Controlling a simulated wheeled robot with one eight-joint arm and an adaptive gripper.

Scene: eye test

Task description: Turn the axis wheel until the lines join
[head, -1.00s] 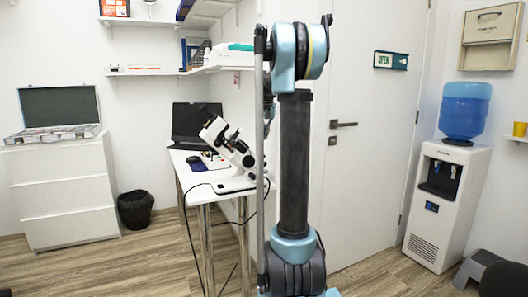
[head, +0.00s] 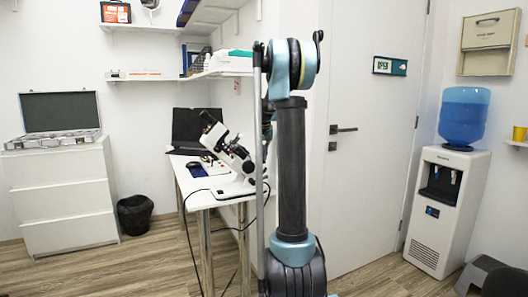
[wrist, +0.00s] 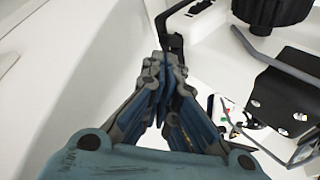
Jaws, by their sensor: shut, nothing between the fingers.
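A white tilted lensmeter-like instrument (head: 228,152) with a black eyepiece stands on the white table (head: 222,201) in the head view. Its wheels are too small there to tell which is the axis wheel. In the wrist view, a black ribbed wheel or knob (wrist: 272,8) shows at the top right, cut off by the edge; I cannot tell if it is the axis wheel. My gripper (wrist: 163,66) is shut and empty, its tips below and left of that knob, apart from it in the picture. In the head view the gripper is hidden. The lines are not visible.
A black bracket (wrist: 285,90) and a grey bent rod (wrist: 248,45) lie right of my gripper in the wrist view. A laptop (head: 196,126) stands behind the instrument. A black bin (head: 135,214) and white drawers (head: 62,196) are left. A water cooler (head: 447,205) stands right.

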